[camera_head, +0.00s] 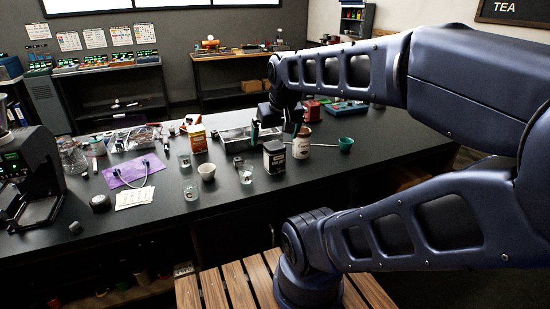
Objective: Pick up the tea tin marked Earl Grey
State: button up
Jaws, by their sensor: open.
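My gripper (277,128) is open and empty, pointing down over the counter, just behind and above a black tin with a pale label (274,159). A cream canister with a dark lid (301,146) stands right of the black tin, close to the gripper. A red tin (312,112) stands behind, near my arm. The lettering on the tins is too small to read, so I cannot tell which is marked Earl Grey. My wrist partly hides the area behind the tins.
A green cup (346,144) is on the right. A purple cloth (134,171) and a coffee machine (30,175) are farther left.

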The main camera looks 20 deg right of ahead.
jog(key=shift+w, duration=0.1)
dwell(0.3)
jog(key=n+g+h, duration=0.1)
jog(key=n+h, duration=0.2)
jog(key=n, duration=2.4)
send_over(275, 151)
jog(key=w, duration=0.1)
jog(key=f, duration=1.1)
jog(key=shift+a+f, duration=0.3)
jog(key=shift+a, duration=0.1)
jog(key=shift+w+d+f+n, duration=0.15)
jog(key=shift+w+f+n, duration=0.2)
jog(key=shift+n, duration=0.05)
jog(key=shift+x, duration=5.2)
jog(key=shift+s+f, duration=0.1)
jog(key=c, duration=0.9)
